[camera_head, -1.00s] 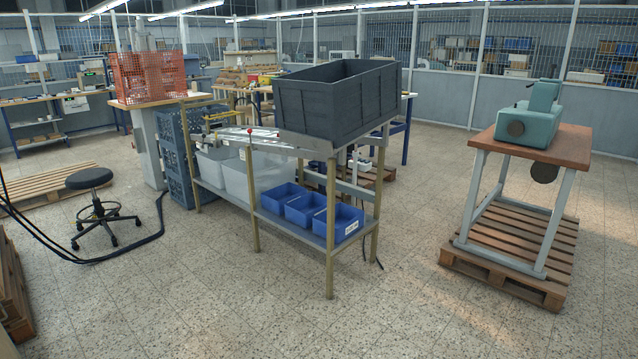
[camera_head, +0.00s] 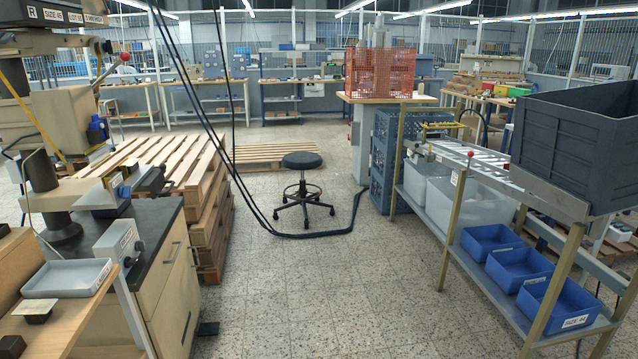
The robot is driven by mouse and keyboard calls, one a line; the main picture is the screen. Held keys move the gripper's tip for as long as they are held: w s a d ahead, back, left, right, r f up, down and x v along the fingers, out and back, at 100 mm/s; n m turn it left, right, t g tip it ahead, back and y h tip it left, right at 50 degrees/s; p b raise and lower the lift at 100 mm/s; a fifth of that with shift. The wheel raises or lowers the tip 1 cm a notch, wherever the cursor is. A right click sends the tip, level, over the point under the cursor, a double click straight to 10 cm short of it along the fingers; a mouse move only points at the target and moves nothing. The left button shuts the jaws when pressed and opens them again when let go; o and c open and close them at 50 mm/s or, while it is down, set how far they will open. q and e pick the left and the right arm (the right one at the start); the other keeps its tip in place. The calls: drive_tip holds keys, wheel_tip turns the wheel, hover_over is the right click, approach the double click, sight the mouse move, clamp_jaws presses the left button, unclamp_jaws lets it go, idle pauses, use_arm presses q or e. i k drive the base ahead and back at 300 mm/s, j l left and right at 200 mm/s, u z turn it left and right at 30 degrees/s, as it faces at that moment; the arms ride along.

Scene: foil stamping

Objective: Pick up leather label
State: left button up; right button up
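No leather label can be made out for certain. I cannot tell whether either is leather. A shallow grey tray (camera_head: 68,279) lies on the same table and looks empty. The stamping machine (camera_head: 38,110) stands at the left on a dark-topped cabinet (camera_head: 150,235). Neither of my grippers is in view.
Stacked pallets (camera_head: 205,205) stand behind the cabinet. A black stool (camera_head: 302,162) stands mid-floor with cables (camera_head: 310,235) around it. A rack (camera_head: 450,225) with blue bins (camera_head: 520,268) and a dark grey crate (camera_head: 575,140) is at the right. The central floor (camera_head: 310,300) is clear.

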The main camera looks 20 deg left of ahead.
sight(41, 306)
drive_tip(key=i+j+u, duration=0.1)
drive_tip(key=i+u, duration=0.55)
drive_tip(key=u, duration=0.25)
drive_tip(key=i+l+u, duration=0.1)
drive_tip(key=i+u, duration=0.35)
drive_tip(key=k, duration=0.1)
